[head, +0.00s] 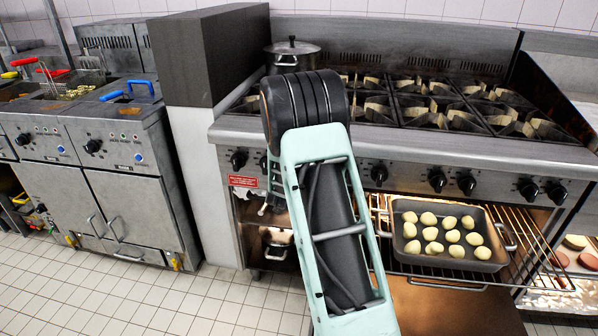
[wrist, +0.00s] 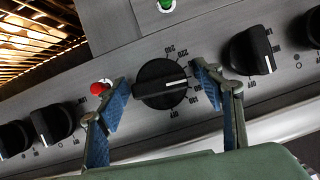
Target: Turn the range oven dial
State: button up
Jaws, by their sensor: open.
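The range oven dial (wrist: 162,84) is a round black knob with temperature numbers around it in the wrist view. Its white pointer line points right in that view. My gripper (wrist: 163,91) is open, with one blue-padded finger on each side of the dial. A gap shows between each pad and the knob's rim, and I cannot tell how deep the fingertips reach. The range (head: 440,142) stands behind my arm.
Black burner knobs (wrist: 250,52) flank the dial. A red light (wrist: 99,88) is beside the left finger and a green light (wrist: 166,5) above. A tray (head: 407,256) of potatoes sits on the pulled-out oven rack (head: 535,262). A pot (head: 292,58) stands on top. Fryers (head: 130,205) are left.

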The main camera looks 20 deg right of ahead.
jog(key=v, duration=1.2)
jog(key=shift+r, duration=0.1)
